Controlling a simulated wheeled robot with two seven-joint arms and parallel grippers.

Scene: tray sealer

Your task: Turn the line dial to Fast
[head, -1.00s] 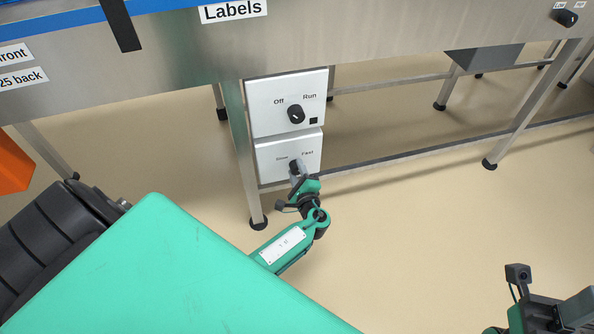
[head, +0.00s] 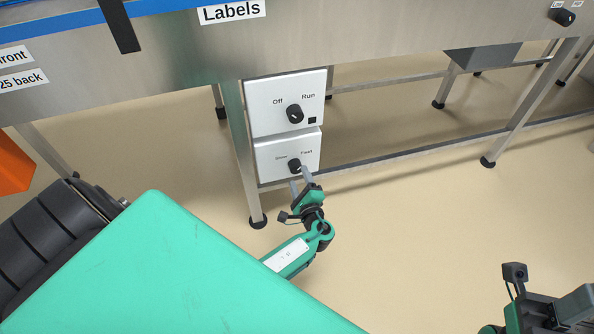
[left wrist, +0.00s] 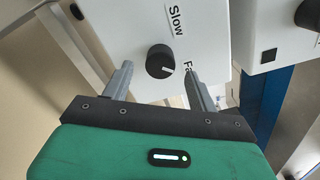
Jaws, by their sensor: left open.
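The line dial (head: 294,166) is a small black knob on the lower white panel (head: 270,163), with Slow at its left and Fast at its right. In the left wrist view the knob (left wrist: 160,62) shows a white mark turned toward the partly hidden Fast label. My left gripper (head: 300,177) is open and empty, just below and in front of the knob. In the left wrist view its fingers stand apart on either side of the knob, with gaps. Part of my right gripper (head: 545,312) shows at the bottom right; its fingertips cannot be made out.
Above the line dial is another white panel with an Off/Run knob (head: 294,113). A steel table leg (head: 243,150) stands just left of the panels. A steel crossbar (head: 400,167) runs to the right, low down. The floor in front is clear.

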